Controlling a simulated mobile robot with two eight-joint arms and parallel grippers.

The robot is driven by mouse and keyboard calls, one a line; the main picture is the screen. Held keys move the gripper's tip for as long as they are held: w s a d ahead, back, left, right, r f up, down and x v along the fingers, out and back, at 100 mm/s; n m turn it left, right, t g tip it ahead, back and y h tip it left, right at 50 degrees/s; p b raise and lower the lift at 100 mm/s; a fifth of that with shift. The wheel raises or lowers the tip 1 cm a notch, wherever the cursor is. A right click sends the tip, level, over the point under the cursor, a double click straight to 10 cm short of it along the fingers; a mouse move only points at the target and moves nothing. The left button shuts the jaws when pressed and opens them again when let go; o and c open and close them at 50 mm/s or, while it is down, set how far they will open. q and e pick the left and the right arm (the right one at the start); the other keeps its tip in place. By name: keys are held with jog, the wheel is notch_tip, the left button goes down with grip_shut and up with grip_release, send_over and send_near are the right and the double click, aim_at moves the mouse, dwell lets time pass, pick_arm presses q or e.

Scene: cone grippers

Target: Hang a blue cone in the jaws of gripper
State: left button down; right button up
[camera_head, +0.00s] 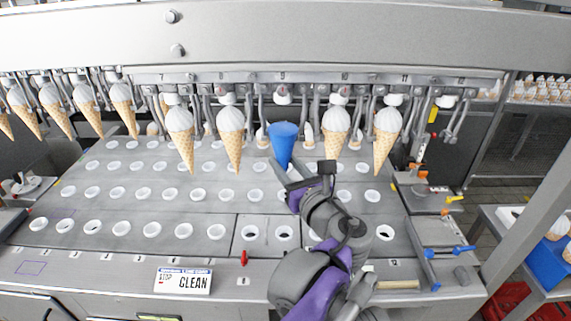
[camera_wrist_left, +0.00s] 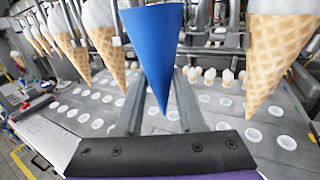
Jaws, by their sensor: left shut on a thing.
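A blue cone (camera_head: 283,142) is upright with its wide end up, below the jaws (camera_head: 283,97) at position 9 of the machine. My left gripper (camera_head: 283,170) is shut on the cone near its lower, narrow part. In the left wrist view the blue cone (camera_wrist_left: 153,50) stands between the two fingers of the gripper (camera_wrist_left: 160,88), tip down. My right gripper is not in view.
Waffle cones with white tops hang on both sides, the nearest at position 8 (camera_head: 231,135) and position 10 (camera_head: 335,133). Below is a grey plate with rows of white-rimmed holes (camera_head: 217,232). Tools lie at the right (camera_head: 447,250).

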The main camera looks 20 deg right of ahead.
pick_arm(q)
jog(key=shift+w, duration=0.1)
jog(key=shift+w+d+p, duration=0.2)
jog(key=shift+w+d, duration=0.1)
jog(key=shift+w, duration=0.65)
jog(key=shift+w+d+p, duration=0.15)
jog(key=shift+w+d, duration=0.1)
jog(key=shift+w, duration=0.65)
jog(key=shift+f, duration=0.6)
dwell(0.9)
jog(key=shift+c, duration=2.2)
grip_release()
jog(key=shift+o, duration=0.2)
jog(key=shift+o, duration=1.4)
